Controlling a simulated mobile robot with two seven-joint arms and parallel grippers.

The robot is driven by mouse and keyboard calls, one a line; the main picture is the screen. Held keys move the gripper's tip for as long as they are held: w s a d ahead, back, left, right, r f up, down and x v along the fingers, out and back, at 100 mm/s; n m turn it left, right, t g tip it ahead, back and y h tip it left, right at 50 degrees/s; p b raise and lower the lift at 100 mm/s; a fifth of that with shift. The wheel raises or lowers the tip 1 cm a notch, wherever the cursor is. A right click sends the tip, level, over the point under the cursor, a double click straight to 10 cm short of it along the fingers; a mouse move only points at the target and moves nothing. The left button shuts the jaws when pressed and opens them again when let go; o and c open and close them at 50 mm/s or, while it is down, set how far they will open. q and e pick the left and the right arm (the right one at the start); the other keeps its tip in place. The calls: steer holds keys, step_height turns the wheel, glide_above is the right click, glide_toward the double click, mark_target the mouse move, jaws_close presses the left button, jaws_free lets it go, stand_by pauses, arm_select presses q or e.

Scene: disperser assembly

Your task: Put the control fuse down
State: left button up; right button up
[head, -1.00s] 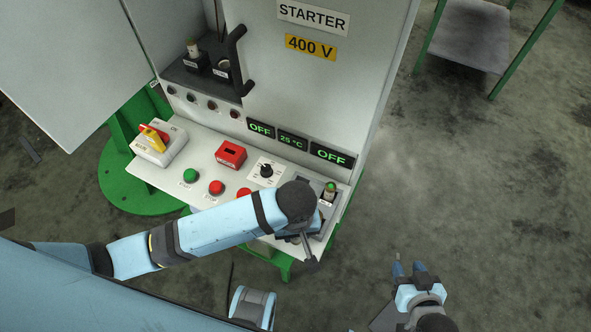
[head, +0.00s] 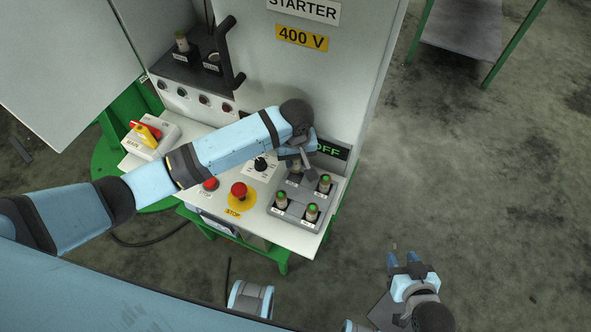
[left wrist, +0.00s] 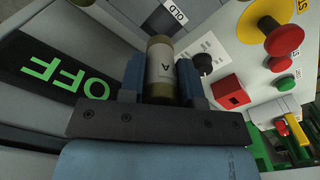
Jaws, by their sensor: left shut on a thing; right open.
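My left gripper (head: 300,160) is over the back-left part of the grey fuse tray (head: 296,211) on the panel's right end. In the left wrist view its blue fingers (left wrist: 163,80) are shut on the control fuse (left wrist: 162,68), a pale cylinder with an "A" on it and a dull brass cap. An "OLD" label (left wrist: 174,12) shows just beyond the fuse. I cannot tell whether the fuse touches the tray. My right gripper (head: 403,259) is open and empty above the floor.
In the cabinet, one fuse (head: 182,42) stands in the left holder; the right holder (head: 213,61) looks empty. A red stop button (head: 239,190), a rotary knob (head: 260,164) and a red-yellow switch (head: 146,134) are on the panel.

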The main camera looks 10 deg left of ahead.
mark_target(295, 172)
arm_select(q)
step_height(295, 172, down, 6)
steer(key=shift+s, duration=0.1)
stand_by(0.4)
steer(key=o, duration=1)
steer(key=shift+f, duration=0.15)
steer(key=shift+c, duration=0.2)
step_height(295, 172, up, 12)
steer(key=shift+r+p, duration=0.15)
steer(key=shift+p, duration=0.2)
